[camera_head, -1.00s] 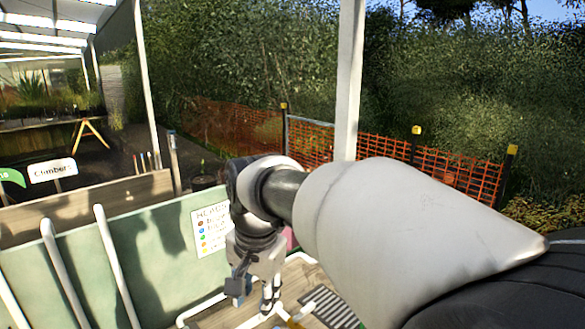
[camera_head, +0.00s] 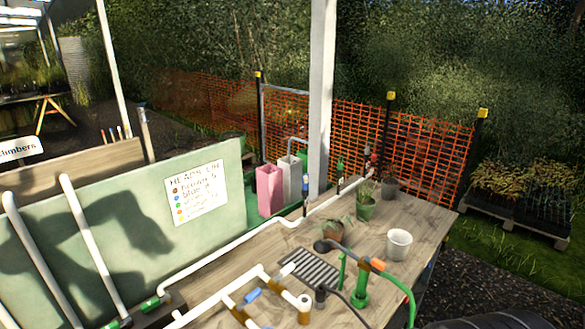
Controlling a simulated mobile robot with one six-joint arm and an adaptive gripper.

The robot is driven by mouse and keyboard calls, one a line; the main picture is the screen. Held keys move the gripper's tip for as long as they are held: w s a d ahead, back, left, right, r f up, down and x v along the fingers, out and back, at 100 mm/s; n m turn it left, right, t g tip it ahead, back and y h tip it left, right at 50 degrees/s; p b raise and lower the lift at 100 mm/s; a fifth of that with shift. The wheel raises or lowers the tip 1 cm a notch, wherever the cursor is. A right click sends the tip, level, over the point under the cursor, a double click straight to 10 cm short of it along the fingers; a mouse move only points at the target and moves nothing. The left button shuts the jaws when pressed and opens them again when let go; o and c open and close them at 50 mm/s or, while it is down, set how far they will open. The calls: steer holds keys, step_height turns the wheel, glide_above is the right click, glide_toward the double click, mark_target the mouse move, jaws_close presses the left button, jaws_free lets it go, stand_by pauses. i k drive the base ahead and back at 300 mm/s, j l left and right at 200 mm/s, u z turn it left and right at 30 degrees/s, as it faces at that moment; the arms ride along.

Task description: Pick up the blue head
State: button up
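My gripper is not in view. Several small blue pieces show. One blue piece (camera_head: 252,295) lies by the white pipework on the wooden table, beside the brown fittings. Another blue part (camera_head: 305,186) sits upright on the white pipe run near the back edge of the table. A third blue bit (camera_head: 266,327) is cut by the bottom edge of the picture. I cannot tell from their shapes which is the blue head. A white sign (camera_head: 196,193) with a "HEADS" title and coloured dots is on the green panel.
The wooden table (camera_head: 425,232) carries white pipes (camera_head: 212,302), a dark slotted grate (camera_head: 312,268), a white pot (camera_head: 399,245), plant pots (camera_head: 366,209) and a green stand (camera_head: 360,288) with hoses. Pink (camera_head: 270,190) and grey containers stand behind. The table's right side is mostly clear.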

mark_target(305, 179)
steer(key=i+l+u, duration=0.25)
steer(key=i+l, duration=0.15)
steer(key=l, duration=0.2)
steer(key=i+l+u, duration=0.1)
steer(key=l, duration=0.25)
steer(key=i+l+u, duration=0.15)
steer(key=l, duration=0.2)
steer(key=i+l+u, duration=0.1)
steer(key=l, duration=0.25)
steer(key=i+l+u, duration=0.15)
steer(key=l, duration=0.25)
steer(key=i+l+u, duration=0.1)
steer(key=l, duration=0.3)
steer(key=i+l+u, duration=0.15)
steer(key=l, duration=0.25)
steer(key=i, duration=0.05)
